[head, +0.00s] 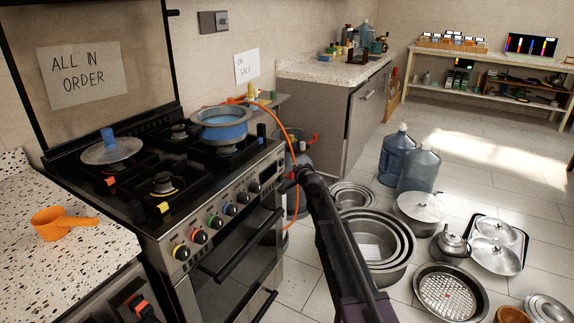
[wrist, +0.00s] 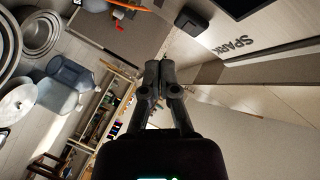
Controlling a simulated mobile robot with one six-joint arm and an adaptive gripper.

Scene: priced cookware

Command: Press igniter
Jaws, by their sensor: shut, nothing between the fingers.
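In the wrist view a pale panel (wrist: 205,75) carries the printed word SPARK (wrist: 232,45), beside a dark rectangle. I cannot make out the igniter button itself. My gripper (wrist: 160,72) is shut and empty, its fingertips side by side left of the word. In the head view my gripper (head: 299,174) is just off the right end of the stove's front; whether it touches anything is unclear.
An orange hose (head: 284,128) runs down to a gas cylinder (head: 303,158). An orange scoop (head: 62,222) lies on the left counter. Nested pots (head: 398,262) and water jugs (head: 397,155) crowd the floor at right.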

